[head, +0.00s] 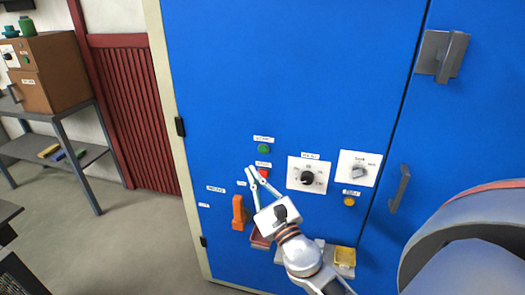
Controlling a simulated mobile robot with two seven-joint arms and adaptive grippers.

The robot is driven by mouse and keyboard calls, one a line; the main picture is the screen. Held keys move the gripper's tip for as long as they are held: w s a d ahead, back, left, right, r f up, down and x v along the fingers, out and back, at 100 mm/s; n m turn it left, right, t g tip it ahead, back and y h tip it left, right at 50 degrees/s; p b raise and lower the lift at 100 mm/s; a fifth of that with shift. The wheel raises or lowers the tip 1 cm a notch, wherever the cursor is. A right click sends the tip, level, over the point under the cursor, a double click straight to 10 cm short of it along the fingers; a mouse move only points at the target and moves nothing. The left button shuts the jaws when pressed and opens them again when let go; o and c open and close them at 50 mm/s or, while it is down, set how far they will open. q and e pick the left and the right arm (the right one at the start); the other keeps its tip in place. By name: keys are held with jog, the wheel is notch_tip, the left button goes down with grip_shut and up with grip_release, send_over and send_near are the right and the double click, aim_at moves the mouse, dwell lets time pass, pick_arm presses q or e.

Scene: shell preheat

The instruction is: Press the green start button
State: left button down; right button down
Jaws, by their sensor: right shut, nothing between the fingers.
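The green button (263,149) sits on the blue cabinet front (290,90), under a small white label. A red button (264,173) is just below it, partly hidden by my right gripper. My right gripper (251,170) is shut and empty, with its fingertips a little below and left of the green button. I cannot tell how far the tips stand from the panel. My left gripper is not in view.
Right of the buttons are a black dial (307,178), a grey switch (359,171) and a yellow button (349,201). An orange handle (238,213) is at lower left. Door handles (400,188) stick out at right. A shelf with a brown box (46,72) stands far left.

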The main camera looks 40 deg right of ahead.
aim_at(263, 149)
jog(key=shift+w+d+b, duration=0.15)
jog(key=shift+w+d, duration=1.3)
jog(key=shift+d, duration=0.2)
jog(key=shift+w+d+b, duration=0.15)
jog(key=shift+w+d, duration=1.25)
jog(key=shift+d, duration=0.25)
jog(key=shift+w+d, duration=0.1)
jog(key=shift+w+d, duration=0.2)
jog(key=shift+d, duration=0.05)
jog(key=shift+w+d, duration=0.25)
jog(key=shift+d, duration=0.05)
jog(key=shift+s+a, duration=0.55)
jog(key=shift+a, duration=0.1)
dwell(0.4)
